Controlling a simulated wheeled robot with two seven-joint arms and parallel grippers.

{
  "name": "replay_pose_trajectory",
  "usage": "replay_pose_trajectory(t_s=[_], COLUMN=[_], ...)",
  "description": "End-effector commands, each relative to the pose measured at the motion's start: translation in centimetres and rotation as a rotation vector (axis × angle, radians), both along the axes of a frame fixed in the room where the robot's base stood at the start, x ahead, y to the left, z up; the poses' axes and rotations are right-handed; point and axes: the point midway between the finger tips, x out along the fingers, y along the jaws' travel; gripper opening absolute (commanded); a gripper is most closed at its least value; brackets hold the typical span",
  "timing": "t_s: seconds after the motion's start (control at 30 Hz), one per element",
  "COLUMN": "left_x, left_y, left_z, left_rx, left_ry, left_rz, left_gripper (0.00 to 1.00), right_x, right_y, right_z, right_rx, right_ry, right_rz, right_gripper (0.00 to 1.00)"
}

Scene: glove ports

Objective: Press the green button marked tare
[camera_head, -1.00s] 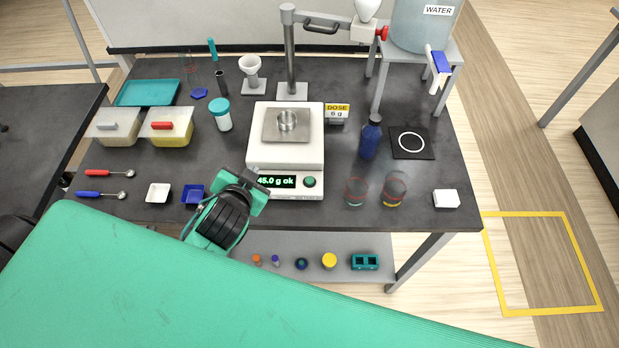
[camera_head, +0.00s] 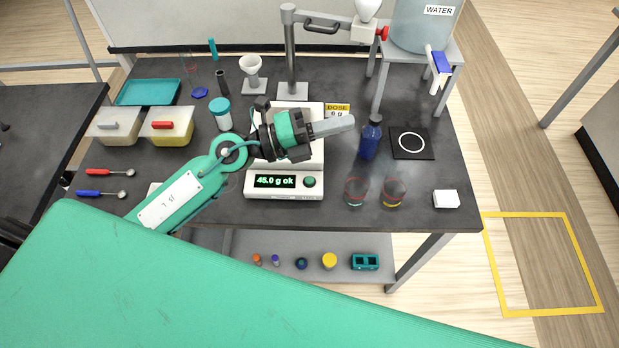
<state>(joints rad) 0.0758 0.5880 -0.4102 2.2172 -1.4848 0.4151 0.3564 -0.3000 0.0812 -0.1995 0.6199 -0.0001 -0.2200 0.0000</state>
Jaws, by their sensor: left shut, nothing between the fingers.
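The white balance (camera_head: 318,190) stands near the front middle of the table. Its display (camera_head: 275,181) reads "45.0 g ok". The round green button (camera_head: 309,181) is on its front panel, right of the display, in plain view; I cannot read a label on it. My left gripper (camera_head: 350,121) is shut and empty. It reaches across the balance from the left, its fingers pointing right, beyond the button in the picture and apart from it. My right gripper is not in view.
A blue bottle (camera_head: 371,139) stands just right of my fingertips. Two glass beakers (camera_head: 356,190) (camera_head: 393,190) stand right of the button. The dose sign (camera_head: 338,108) and a stand's post (camera_head: 290,50) are behind the balance. The table front right of the beakers has a white box (camera_head: 446,198).

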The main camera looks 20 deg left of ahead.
Motion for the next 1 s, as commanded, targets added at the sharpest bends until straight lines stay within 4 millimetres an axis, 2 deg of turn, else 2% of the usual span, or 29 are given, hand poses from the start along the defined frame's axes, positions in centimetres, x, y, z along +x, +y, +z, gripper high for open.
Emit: replay_pose_trajectory(t_s=[0.1, 0.2, 0.4, 0.5, 0.7, 1.0], left_x=[-0.2, -0.1, 0.8, 1.4, 1.9, 2.0], left_y=[-0.4, 0.1, 3.3, 5.0, 7.0, 7.1], left_z=[-2.5, -5.0, -9.3, -10.5, -11.7, -11.8], left_rx=[0.229, 0.428, 0.784, 0.908, 1.031, 1.041], left_ry=[-0.043, -0.062, -0.051, -0.037, -0.014, -0.012], left_rz=[-0.086, -0.140, -0.186, -0.187, -0.182, -0.182], left_gripper=[0.00, 0.00, 0.00, 0.00, 0.00, 0.00], right_x=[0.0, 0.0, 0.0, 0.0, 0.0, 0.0], right_y=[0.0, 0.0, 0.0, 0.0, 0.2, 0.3], right_z=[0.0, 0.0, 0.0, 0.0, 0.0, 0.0], right_rx=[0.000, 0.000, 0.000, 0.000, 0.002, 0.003], right_ry=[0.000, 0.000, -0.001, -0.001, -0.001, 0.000], right_rz=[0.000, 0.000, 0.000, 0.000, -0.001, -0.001], right_gripper=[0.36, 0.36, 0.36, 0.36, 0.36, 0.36])
